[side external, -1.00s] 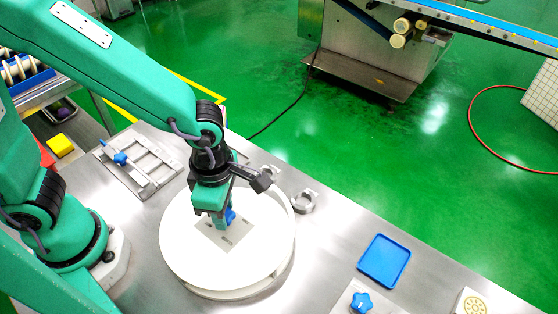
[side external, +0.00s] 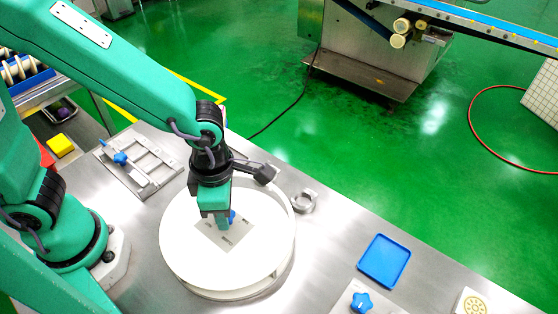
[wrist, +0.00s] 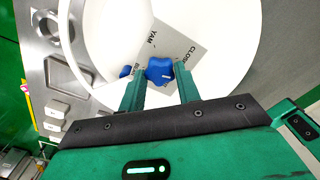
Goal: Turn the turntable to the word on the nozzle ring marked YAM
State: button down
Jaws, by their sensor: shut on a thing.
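The white round turntable (side external: 178,240) sits on the steel table and fills much of the wrist view (wrist: 225,85). A grey plate (side external: 238,238) lies on it, with a blue lobed knob (wrist: 158,68) that bears a white mark. On the plate in the wrist view, the word YAM (wrist: 151,37) stands above the knob and CLOSE (wrist: 187,54) to its upper right. Another word to the left is partly hidden. My gripper (wrist: 160,77) points down with its fingers on either side of the knob, shut on it. In the side view it partly hides the knob.
A metal ring (side external: 304,201) stands right of the turntable. A metal frame with a blue star knob (side external: 120,158) is at the left. A blue tray (side external: 384,261) and another star knob (side external: 361,302) are at the right. Bare steel lies between the ring and the tray.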

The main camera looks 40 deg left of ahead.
jog(key=shift+r, duration=0.1)
jog(key=c, duration=1)
grip_release()
jog(key=shift+r, duration=3.85)
jog(key=shift+w, duration=0.15)
jog(key=c, duration=0.9)
jog(key=shift+w+d, duration=0.1)
jog(key=shift+w, duration=0.15)
grip_shut()
jog(key=shift+w+d+f+n+g+y, duration=0.1)
jog(key=shift+w+f+n+g+y, duration=0.45)
jog(key=shift+w, duration=1.35)
jog(key=shift+w+d+f+n+g+y, duration=0.15)
jog(key=shift+w+f+g, duration=0.75)
jog(key=shift+w, duration=1)
jog(key=shift+w+d+f+n+g+y, duration=0.1)
jog(key=shift+w+f+n+g+y, duration=0.3)
jog(key=shift+w+f, duration=1.05)
